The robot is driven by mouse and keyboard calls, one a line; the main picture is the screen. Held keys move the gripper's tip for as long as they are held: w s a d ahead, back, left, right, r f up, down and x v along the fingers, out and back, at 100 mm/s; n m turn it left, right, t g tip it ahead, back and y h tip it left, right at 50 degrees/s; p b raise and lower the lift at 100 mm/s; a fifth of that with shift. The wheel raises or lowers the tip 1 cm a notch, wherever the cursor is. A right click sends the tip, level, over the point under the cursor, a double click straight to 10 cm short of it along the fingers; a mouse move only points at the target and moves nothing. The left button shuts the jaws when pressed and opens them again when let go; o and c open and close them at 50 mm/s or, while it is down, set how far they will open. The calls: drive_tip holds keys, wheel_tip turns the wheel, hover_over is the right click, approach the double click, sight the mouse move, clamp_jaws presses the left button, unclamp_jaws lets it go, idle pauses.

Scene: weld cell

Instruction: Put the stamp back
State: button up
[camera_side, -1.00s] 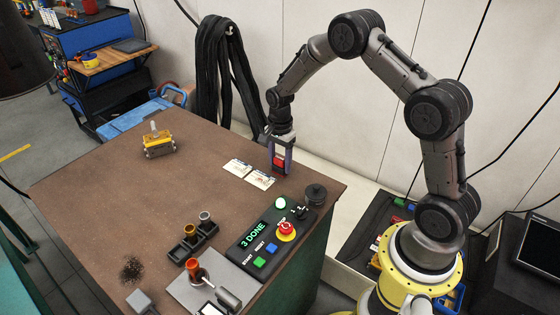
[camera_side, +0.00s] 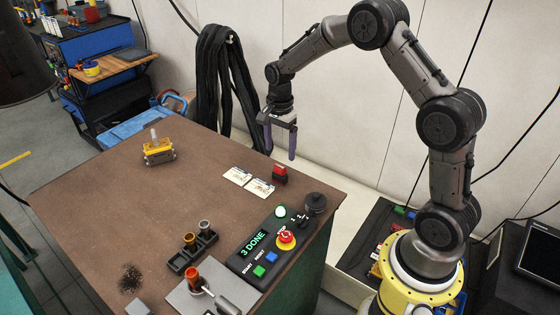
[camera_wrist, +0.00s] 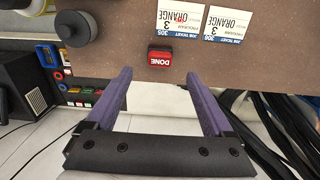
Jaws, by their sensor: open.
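The red stamp (camera_side: 280,173) stands on the brown table near its back right edge, just right of two white job tickets (camera_side: 249,181). In the wrist view the stamp (camera_wrist: 160,56) shows its red face marked "DONE", beyond the fingertips and apart from them. The tickets (camera_wrist: 205,22) lie beside it there, reading "ORANGE". My gripper (camera_side: 280,151) is open and empty, raised above the table's back edge. Its purple fingers (camera_wrist: 163,82) are spread wide in the wrist view with nothing between them.
A control panel (camera_side: 262,248) reading "3 DONE", with buttons and a red stop knob (camera_side: 286,238), stands in front of the stamp. A dark round knob-like object (camera_side: 315,203) is to the right. A holder with small cups (camera_side: 192,252) and a yellow fixture (camera_side: 158,150) stand farther left.

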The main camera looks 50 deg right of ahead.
sight(280, 166)
drive_tip(key=s+a+r+n+t, duration=0.1)
drive_tip(key=s+a+r+n, duration=0.2)
drive_tip(key=r, duration=0.4)
drive_tip(key=s+a+r+n+t, duration=0.1)
drive_tip(key=s+a+r+n, duration=0.1)
drive_tip(key=s+r, duration=0.35)
drive_tip(key=s+a+r+n+t, duration=0.1)
drive_tip(key=s+a+r+n, duration=0.1)
drive_tip(key=s+n, duration=0.4)
drive_tip(key=s+a+r+n+t, duration=0.2)
drive_tip(key=s+n, duration=0.5)
drive_tip(key=s, duration=0.6)
drive_tip(key=shift+s+a+r+t, duration=0.3)
drive_tip(key=shift+a+r, duration=0.35)
drive_tip(key=shift+a, duration=0.35)
